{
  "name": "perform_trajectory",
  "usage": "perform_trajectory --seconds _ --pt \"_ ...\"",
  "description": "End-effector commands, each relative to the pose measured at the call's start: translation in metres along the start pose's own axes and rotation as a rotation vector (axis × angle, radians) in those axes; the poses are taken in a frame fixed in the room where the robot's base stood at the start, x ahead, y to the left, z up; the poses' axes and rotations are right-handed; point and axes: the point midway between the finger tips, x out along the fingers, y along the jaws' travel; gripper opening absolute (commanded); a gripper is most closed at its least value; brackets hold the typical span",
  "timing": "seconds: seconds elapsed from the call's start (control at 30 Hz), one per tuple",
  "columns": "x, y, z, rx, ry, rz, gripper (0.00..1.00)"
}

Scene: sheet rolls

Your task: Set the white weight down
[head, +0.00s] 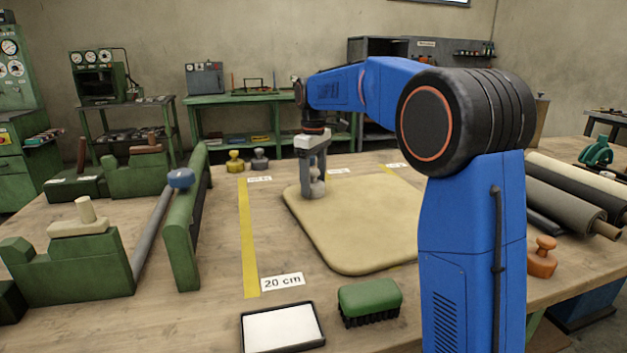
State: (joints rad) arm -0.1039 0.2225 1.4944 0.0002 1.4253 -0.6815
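My gripper (314,180) points straight down over the far left corner of the tan sheet (365,225). Its fingers are closed around a small pale grey-white weight (317,188), partly hidden by them. The weight is upright, right at the sheet's surface; I cannot tell whether it touches. The sheet lies flat on the wooden table, right of a yellow strip (248,240) with a "20 cm" label (283,282).
A yellow weight (235,162) and a grey weight (260,159) stand behind. A green brush (369,300) and white-topped tray (282,329) lie in front. Rolls (565,205) lie right.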

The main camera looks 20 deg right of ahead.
Motion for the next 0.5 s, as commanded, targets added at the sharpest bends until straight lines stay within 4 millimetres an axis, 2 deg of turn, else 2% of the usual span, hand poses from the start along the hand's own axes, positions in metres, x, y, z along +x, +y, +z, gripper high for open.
perform_trajectory --seconds 0.33,0.5 --pt "-0.002 0.000 0.000 0.000 0.001 0.000 0.70" --pt "-0.016 0.000 -0.001 0.000 0.002 0.002 0.70"
